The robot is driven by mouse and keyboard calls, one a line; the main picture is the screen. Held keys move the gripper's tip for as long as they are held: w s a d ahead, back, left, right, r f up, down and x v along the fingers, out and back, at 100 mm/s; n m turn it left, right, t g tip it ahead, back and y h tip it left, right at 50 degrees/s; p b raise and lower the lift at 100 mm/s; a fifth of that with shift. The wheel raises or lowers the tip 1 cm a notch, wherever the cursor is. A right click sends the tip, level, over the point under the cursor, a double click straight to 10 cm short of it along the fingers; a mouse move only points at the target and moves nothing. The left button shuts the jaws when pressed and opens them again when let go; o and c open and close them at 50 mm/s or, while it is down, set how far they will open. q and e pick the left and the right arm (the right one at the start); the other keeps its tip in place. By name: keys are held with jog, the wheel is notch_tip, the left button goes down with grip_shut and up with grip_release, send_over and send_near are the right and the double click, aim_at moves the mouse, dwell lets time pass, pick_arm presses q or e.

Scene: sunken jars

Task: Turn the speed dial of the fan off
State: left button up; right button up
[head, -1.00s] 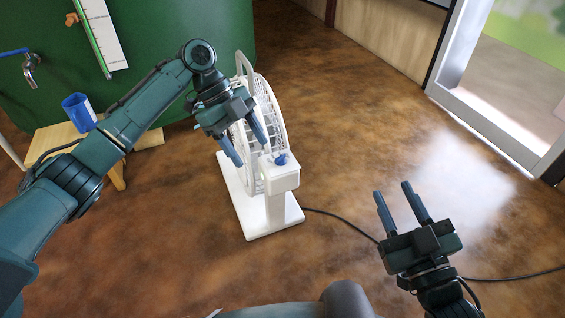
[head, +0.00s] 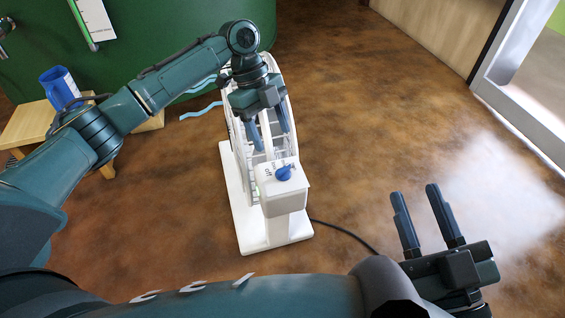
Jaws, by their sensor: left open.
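The white fan (head: 258,222) stands on the floor on a flat white base. Its blue speed dial (head: 284,173) is on top of the white control box, with small dark marks beside it. My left gripper (head: 271,141) is open and points down, just behind and above the dial, in front of the fan's grille. Its fingers look apart from the dial, and it hides part of the grille. My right gripper (head: 428,220) is open and empty, to the right of the fan over the floor.
A dark cable (head: 343,231) runs right from the fan over the brown floor. A wooden stool (head: 28,124) with a blue mug (head: 60,88) stands at left by a green tank (head: 165,35). Blue wavy strips show behind the fan. Floor to the right is clear.

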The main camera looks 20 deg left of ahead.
aim_at(284, 168)
pick_arm(q)
jog(key=b+x, duration=0.2)
jog(key=x, duration=0.5)
jog(key=shift+f+b, duration=0.1)
jog(key=shift+b, duration=0.2)
jog(key=shift+d+f+b, duration=0.3)
jog(key=shift+d+f, duration=0.05)
jog(key=shift+f, duration=0.3)
pick_arm(e)
jog(key=r+n+y, duration=0.1)
jog(key=r+n+t+y, duration=0.1)
jog(key=r, duration=0.1)
jog(key=r+n+y, duration=0.1)
jog(key=n+y, duration=0.1)
jog(key=shift+w+d+r+t, duration=0.25)
jog(key=shift+w+r+t, duration=0.05)
jog(key=shift+w+r, duration=0.1)
